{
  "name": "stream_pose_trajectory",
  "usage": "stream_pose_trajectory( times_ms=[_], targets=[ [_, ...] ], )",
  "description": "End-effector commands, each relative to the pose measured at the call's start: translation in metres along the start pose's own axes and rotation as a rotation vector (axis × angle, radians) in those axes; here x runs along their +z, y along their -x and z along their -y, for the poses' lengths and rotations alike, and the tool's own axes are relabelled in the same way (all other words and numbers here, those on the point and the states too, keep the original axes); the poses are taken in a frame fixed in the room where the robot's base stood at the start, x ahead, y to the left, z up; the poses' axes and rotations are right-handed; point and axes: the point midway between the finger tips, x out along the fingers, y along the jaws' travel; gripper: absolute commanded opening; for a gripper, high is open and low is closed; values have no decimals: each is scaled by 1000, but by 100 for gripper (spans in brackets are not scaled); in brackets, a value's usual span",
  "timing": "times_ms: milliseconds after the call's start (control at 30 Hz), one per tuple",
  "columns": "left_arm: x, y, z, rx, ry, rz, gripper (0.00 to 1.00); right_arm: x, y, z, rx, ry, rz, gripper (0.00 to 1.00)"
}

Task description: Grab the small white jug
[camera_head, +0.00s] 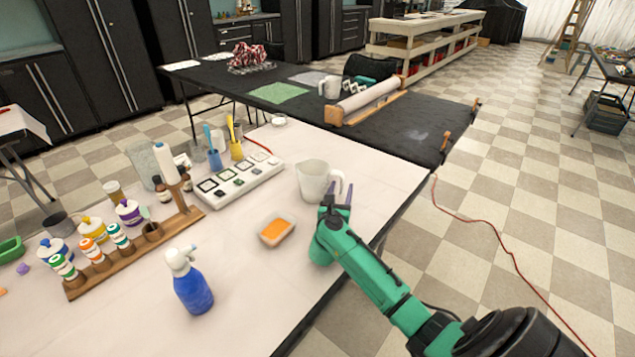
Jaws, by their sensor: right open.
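A small white jug (313,180) stands upright on the white table (255,215) near its right side, with its handle on the right. My right gripper (337,190) is open just in front of the jug, at its lower right near the handle. From this view I cannot tell whether the fingers touch the jug. Part of the jug's lower right is hidden by the gripper. My left gripper is not in view.
A soap mould tray (240,180) and a wooden bottle rack (137,252) lie further left. Another white jug (330,87) stands on the black table (400,130) behind.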

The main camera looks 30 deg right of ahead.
Motion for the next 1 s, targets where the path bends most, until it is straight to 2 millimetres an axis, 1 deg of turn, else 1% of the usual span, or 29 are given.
stream_pose_trajectory(
  times_ms=[33,100,300,367,400,433,1000],
  targets=[
    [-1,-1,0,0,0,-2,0,0,-9,0,0,1,1,50],
    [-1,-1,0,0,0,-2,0,-1,-15,0,0,0,0,50],
    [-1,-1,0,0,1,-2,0,-1,-16,0,1,0,-1,50],
    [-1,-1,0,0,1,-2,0,-1,-16,0,1,0,-1,27],
    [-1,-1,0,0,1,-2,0,-1,-16,0,1,0,-1,12],
    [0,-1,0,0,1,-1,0,-1,-16,0,1,0,-1,0],
    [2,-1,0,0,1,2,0,-2,-15,0,1,2,-2,0]
  ],
)
